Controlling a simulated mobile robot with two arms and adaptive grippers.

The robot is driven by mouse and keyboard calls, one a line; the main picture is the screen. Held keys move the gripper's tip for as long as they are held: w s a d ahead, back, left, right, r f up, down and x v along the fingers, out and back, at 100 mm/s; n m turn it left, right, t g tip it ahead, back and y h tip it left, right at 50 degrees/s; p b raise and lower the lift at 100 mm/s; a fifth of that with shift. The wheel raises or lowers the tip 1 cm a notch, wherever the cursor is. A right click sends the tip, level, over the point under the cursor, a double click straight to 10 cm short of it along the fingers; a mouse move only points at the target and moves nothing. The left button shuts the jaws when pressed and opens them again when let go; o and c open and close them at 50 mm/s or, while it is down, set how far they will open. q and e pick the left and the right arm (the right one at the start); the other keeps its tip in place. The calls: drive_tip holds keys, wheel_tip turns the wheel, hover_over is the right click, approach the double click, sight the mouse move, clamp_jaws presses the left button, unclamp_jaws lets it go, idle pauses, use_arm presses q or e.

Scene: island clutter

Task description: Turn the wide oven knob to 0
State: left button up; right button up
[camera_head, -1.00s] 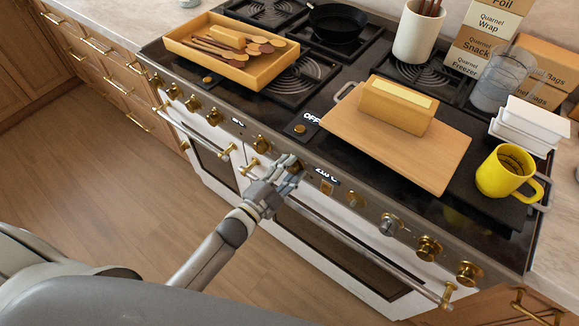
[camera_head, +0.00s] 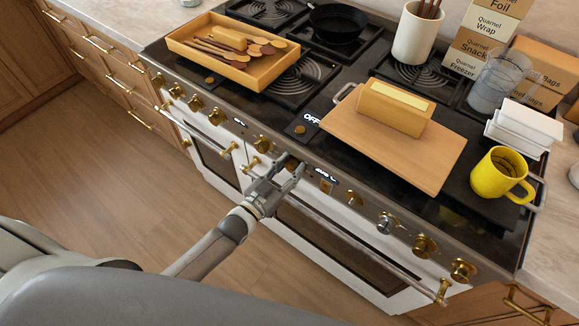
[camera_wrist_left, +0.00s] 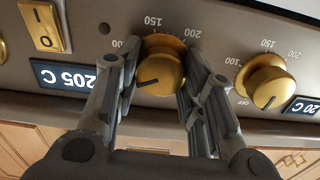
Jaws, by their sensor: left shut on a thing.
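The brass oven knob (camera_wrist_left: 161,68) sits on the grey front panel above the wide oven door (camera_head: 335,250). Its dark pointer line points down and left in the left wrist view, where the printed numbers appear upside down. A display (camera_wrist_left: 66,76) beside it reads 205 C, also upside down. My left gripper (camera_wrist_left: 161,62) is shut on this knob, one finger on each side. In the head view my left gripper (camera_head: 288,170) reaches the panel and partly hides the knob. My right gripper is not in view.
A second brass knob (camera_wrist_left: 265,80) is close to my fingers in the wrist view, and a brass rocker switch (camera_wrist_left: 45,27) lies on the other side. A long door handle (camera_head: 365,248) runs below the panel. A cutting board (camera_head: 350,135) and yellow mug (camera_head: 497,177) stand on the stove.

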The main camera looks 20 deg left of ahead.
use_arm(q)
drive_tip(key=n, duration=0.6)
drive_tip(key=shift+f, duration=0.15)
drive_tip(key=n+b, duration=0.1)
drive_tip(key=n, duration=0.5)
idle(0.6)
drive_tip(key=o, duration=1)
drive_tip(key=shift+a, duration=0.1)
drive_tip(key=v, duration=1.2)
